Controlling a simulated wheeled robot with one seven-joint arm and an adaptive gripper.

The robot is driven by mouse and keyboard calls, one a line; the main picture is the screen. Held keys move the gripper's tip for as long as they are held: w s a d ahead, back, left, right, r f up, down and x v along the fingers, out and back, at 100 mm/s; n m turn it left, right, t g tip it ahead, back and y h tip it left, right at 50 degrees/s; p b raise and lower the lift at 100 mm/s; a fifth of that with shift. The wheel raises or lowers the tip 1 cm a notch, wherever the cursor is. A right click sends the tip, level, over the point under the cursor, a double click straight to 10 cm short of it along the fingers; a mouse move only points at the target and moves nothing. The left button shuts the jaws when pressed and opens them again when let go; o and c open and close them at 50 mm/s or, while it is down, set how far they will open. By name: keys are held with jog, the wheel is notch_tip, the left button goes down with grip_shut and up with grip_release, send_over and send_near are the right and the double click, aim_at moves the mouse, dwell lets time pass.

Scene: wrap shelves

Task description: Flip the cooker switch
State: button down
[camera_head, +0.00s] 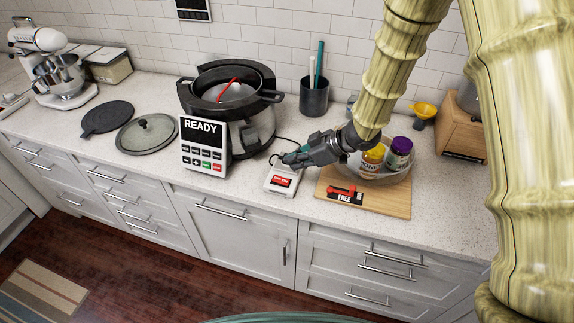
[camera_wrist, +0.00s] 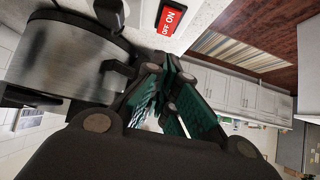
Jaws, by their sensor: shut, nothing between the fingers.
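The white switch box (camera_head: 281,178) with a red label lies on the counter in front of the cooker. Its red label (camera_wrist: 172,16) shows at the top of the wrist view, with white lettering. The cooker (camera_head: 253,132) is a large dark and steel pot whose panel (camera_head: 203,146) reads READY. My gripper (camera_head: 287,160) is shut and empty, with its fingertips over the back edge of the switch box. In the wrist view its green-padded fingers (camera_wrist: 165,72) come together below the label. I cannot tell whether they touch the box.
A wooden board (camera_head: 390,202) with a bowl of jars stands right of the switch, close to my arm. A glass lid (camera_head: 146,134) and a dark round plate (camera_head: 107,117) lie left of the cooker. A cup of utensils (camera_head: 314,97) stands behind. The counter's front edge is just below the switch.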

jog(key=b+v, duration=0.1)
jog(key=v, duration=0.5)
jog(key=shift+d+b, duration=0.2)
jog(key=shift+b, duration=0.1)
jog(key=shift+s+f, duration=0.1)
jog(key=shift+f, duration=0.05)
jog(key=shift+a, duration=0.1)
